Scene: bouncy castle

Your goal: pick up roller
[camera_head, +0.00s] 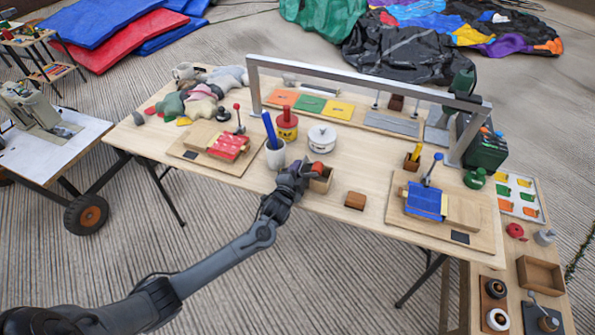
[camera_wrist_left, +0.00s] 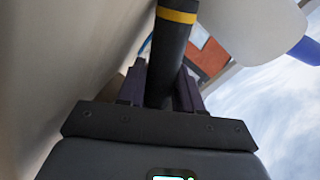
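A dark cylindrical handle with a yellow band, which looks like the roller (camera_wrist_left: 172,45), stands between the fingers of my left gripper (camera_wrist_left: 160,90) in the left wrist view. The fingers lie against it on both sides and appear shut on it. The gripper hides most of the roller in the head view. My right gripper is not in view.
A white cup with blue tools (camera_head: 275,156), a red-and-yellow pot (camera_head: 287,124) and a white lidded pot (camera_head: 322,138) stand close by. A brown block (camera_head: 355,201) lies to the right. A grey metal frame (camera_head: 370,82) spans the table's back.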

